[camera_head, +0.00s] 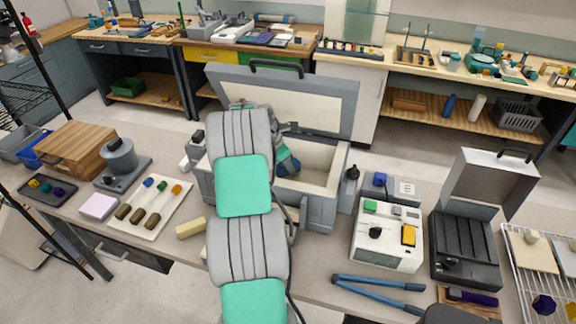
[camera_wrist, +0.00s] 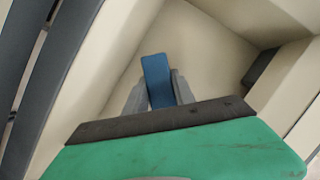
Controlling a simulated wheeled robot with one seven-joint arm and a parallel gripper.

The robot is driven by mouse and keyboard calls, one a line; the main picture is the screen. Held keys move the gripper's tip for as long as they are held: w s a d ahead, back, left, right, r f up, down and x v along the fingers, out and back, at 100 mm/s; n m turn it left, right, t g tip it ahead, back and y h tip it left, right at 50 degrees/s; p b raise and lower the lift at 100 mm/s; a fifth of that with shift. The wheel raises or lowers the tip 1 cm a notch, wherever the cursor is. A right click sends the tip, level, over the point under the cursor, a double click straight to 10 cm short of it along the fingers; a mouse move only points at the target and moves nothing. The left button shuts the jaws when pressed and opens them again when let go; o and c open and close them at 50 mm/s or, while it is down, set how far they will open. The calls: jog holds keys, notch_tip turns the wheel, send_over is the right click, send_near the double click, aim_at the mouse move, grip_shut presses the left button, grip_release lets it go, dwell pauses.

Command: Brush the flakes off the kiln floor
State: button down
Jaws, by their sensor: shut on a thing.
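The kiln (camera_head: 318,215) is a grey box with a cream lining, and its lid (camera_head: 340,100) stands open at the back. My arm reaches over its front, and my gripper is down inside the chamber. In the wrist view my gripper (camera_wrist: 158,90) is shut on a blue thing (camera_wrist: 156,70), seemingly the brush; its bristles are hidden. A bit of blue (camera_head: 288,163) also shows inside the kiln in the head view. The cream kiln floor (camera_wrist: 205,55) lies beyond the fingers. I cannot make out any flakes on it.
The kiln walls stand close around my gripper. Right are a white device (camera_head: 388,238), blue-handled pliers (camera_head: 378,284) and a black open case (camera_head: 465,250).

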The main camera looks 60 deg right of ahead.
jog(key=shift+f+b, duration=0.35)
jog(key=shift+f, duration=0.65)
